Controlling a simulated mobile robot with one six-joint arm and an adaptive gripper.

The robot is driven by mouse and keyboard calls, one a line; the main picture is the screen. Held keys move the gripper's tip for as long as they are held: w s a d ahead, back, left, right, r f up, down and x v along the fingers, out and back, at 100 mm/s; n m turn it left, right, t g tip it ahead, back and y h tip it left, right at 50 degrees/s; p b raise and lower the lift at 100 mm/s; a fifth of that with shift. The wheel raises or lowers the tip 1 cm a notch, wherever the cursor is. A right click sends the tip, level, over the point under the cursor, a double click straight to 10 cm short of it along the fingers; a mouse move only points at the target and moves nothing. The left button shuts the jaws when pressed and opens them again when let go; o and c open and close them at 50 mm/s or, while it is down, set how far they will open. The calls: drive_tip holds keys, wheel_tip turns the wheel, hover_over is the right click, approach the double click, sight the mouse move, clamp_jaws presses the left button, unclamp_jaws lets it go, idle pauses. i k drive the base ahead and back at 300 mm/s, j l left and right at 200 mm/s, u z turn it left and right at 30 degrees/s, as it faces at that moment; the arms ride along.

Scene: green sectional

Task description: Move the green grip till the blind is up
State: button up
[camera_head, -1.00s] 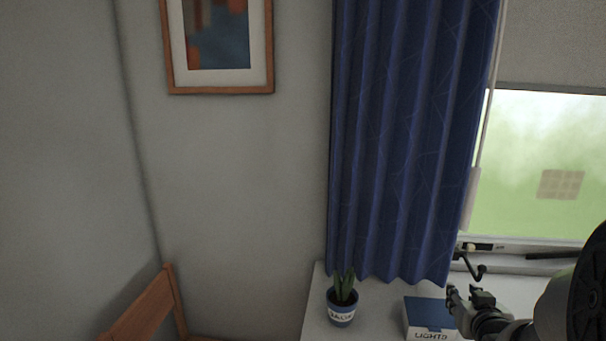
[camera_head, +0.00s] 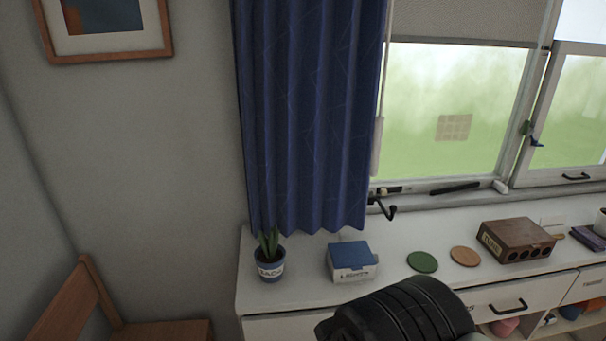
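The grey blind (camera_head: 465,22) hangs partway down over the top of the left window pane, with its bottom edge level. A thin pale cord or rod (camera_head: 386,75) runs down beside the blue curtain and ends in a pale long grip (camera_head: 376,148). I cannot tell whether the green piece is the green grip. Only a black part of my arm shows at the bottom; my gripper is not in view.
A blue curtain (camera_head: 305,120) hangs left of the window. The white cabinet top (camera_head: 300,290) holds a potted plant (camera_head: 270,262), a blue-and-white box (camera_head: 352,261), a green coaster (camera_head: 422,262), a tan coaster (camera_head: 464,256) and a brown box (camera_head: 515,240). A black crank (camera_head: 388,210) juts from the sill.

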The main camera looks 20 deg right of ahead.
sight(525, 126)
drive_tip(key=l+z, duration=0.1)
drive_tip(key=z, duration=0.4)
drive_tip(key=i+z, duration=0.1)
drive_tip(key=z, duration=0.35)
drive_tip(key=i+l+z, duration=0.1)
drive_tip(key=z, duration=0.4)
drive_tip(key=i+z, duration=0.1)
drive_tip(key=z, duration=0.4)
drive_tip(key=i+j+z, duration=0.1)
drive_tip(key=i, duration=0.3)
